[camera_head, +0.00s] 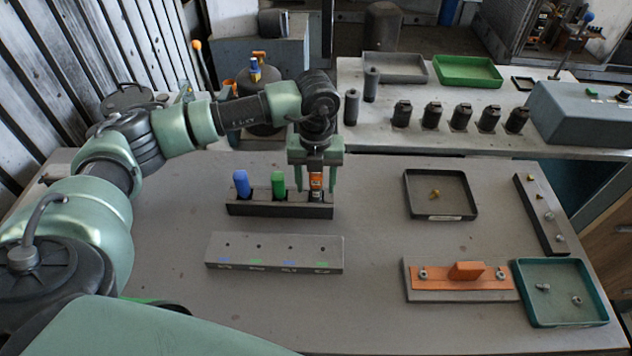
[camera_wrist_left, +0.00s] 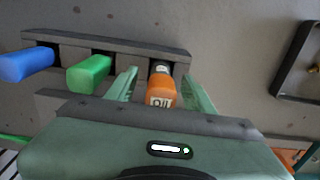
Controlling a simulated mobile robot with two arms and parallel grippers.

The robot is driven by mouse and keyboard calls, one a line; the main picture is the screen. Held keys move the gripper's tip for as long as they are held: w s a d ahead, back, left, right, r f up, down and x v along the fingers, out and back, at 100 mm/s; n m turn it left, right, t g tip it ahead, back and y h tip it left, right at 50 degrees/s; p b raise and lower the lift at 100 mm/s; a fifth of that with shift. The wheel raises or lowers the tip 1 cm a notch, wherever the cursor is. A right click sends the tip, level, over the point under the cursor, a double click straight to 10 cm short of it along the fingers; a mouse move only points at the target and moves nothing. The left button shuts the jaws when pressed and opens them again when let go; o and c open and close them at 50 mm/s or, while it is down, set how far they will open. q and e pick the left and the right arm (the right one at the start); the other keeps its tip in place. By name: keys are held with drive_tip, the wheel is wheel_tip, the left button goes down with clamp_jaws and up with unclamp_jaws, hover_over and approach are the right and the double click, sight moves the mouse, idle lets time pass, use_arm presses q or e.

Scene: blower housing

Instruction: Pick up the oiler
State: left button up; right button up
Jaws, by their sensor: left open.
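In the left wrist view the orange bottle (camera_wrist_left: 161,92) shows lettering that seems to read "OIL". My left gripper (camera_head: 316,183) points down over it, with one green finger on each side. In the left wrist view the left gripper (camera_wrist_left: 165,88) is open, with gaps between the fingers and the bottle. The rack (camera_head: 240,208) also holds a blue-handled tool (camera_head: 241,183) and a green-handled tool (camera_head: 278,184). My right gripper does not show.
A grey block with holes and coloured marks (camera_head: 275,252) lies in front of the rack. A dark tray (camera_head: 410,195) stands to the right. An orange plate (camera_head: 440,276) on a grey base and a teal tray (camera_head: 558,315) are at front right. The table's middle is clear.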

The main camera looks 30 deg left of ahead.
use_arm(q)
drive_tip(key=shift+f, duration=0.1)
clamp_jaws()
drive_tip(key=shift+r, duration=0.2)
drive_tip(key=shift+r, duration=0.25)
wheel_tip(320, 180, up, 13)
drive_tip(key=b, duration=0.3)
drive_tip(key=shift+w+b, duration=0.1)
drive_tip(key=shift+b, duration=0.2)
wheel_tip(320, 180, up, 6)
drive_tip(key=shift+r, duration=0.15)
